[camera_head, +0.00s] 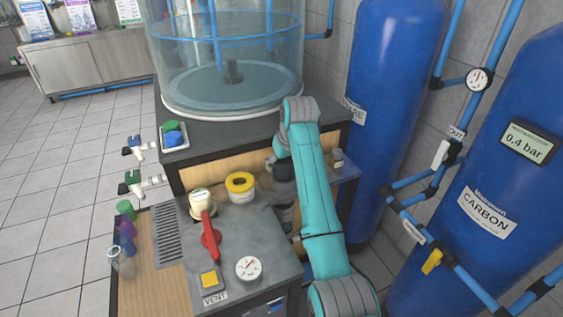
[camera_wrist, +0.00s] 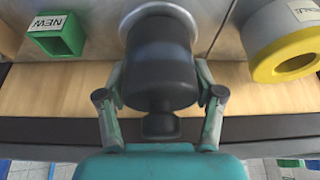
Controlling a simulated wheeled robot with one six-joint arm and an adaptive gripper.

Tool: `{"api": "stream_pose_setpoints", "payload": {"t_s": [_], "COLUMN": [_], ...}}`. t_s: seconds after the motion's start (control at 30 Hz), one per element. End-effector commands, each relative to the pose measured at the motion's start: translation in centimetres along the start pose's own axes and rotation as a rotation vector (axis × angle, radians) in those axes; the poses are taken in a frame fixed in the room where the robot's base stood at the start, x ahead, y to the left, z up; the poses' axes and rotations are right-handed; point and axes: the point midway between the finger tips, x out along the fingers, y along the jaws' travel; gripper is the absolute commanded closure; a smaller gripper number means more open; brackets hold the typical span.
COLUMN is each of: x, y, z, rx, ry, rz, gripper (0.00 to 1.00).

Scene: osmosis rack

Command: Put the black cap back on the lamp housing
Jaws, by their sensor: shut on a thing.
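In the wrist view my gripper (camera_wrist: 160,72) is shut on the black cap (camera_wrist: 160,85), with one finger on each side of it. The cap is a dark, stepped cylinder with a narrow knob facing my palm. Its far end lies in front of a pale metal ring (camera_wrist: 124,24), which looks like the end of the lamp housing. I cannot tell whether the cap touches the ring or is seated on it. In the head view my gripper (camera_head: 280,172) is beside the bench, and my arm hides much of the area around it.
A yellow-rimmed white container (camera_head: 240,186) stands left of my gripper; it also shows in the wrist view (camera_wrist: 285,58). A green square holder marked NEW (camera_wrist: 58,35) is at the wrist view's left. Blue tanks (camera_head: 392,100) stand right.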

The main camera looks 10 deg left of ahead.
Motion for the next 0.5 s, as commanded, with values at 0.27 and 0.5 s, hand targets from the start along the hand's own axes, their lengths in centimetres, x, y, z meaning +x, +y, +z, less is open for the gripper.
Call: {"api": "stream_pose_setpoints", "payload": {"t_s": [0.27, 0.5], "x": [-0.01, -0.01], "y": [0.00, 0.00], "z": [-0.01, -0.01], "rx": [0.000, 0.000], "ry": [0.000, 0.000], "rz": [0.000, 0.000], "gripper": [0.04, 0.04]}}
